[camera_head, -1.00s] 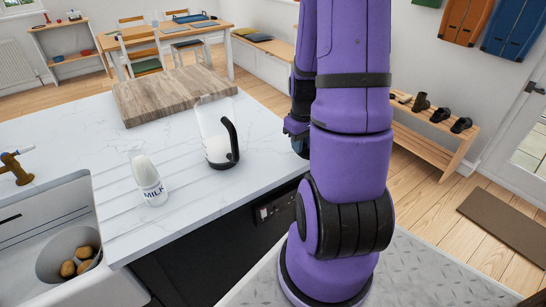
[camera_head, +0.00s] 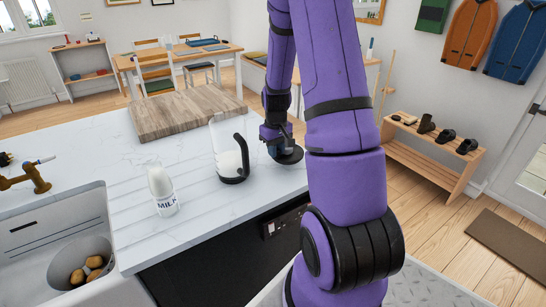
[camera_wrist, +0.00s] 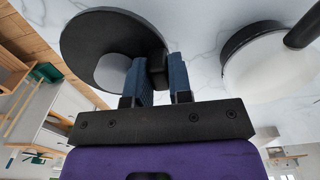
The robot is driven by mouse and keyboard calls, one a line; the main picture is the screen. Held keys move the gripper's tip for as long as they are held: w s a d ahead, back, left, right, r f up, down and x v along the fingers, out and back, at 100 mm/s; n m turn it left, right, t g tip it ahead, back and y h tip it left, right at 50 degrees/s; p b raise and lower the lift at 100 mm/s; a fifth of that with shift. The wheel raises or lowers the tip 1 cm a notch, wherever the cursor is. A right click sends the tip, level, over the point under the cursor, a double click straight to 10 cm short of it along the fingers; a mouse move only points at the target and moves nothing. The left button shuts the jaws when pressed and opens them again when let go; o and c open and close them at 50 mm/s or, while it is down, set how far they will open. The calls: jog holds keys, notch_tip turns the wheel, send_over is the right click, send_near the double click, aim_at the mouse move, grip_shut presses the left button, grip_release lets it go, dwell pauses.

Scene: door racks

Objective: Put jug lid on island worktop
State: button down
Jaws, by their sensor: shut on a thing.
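My gripper (camera_head: 273,134) is above the right part of the white marble island worktop (camera_head: 90,152), near its edge. In the wrist view, my gripper (camera_wrist: 165,78) is shut on the jug lid (camera_wrist: 80,42), a round black disc with a paler middle. A clear gap between lid and worktop is hard to judge.
A milk bottle (camera_head: 161,188) stands left of the jug. A wooden board (camera_head: 185,110) lies behind it. The sink (camera_head: 60,225), with a bowl of potatoes (camera_head: 86,270), is at the lower left. Free worktop lies between the bottle and the board.

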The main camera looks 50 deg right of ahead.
jog(key=shift+w+d+f, duration=0.1)
jog(key=shift+w, duration=0.7)
jog(key=shift+f, duration=1.75)
jog(key=shift+f, duration=0.1)
jog(key=c, duration=1)
grip_release()
jog(key=shift+c, duration=0.2)
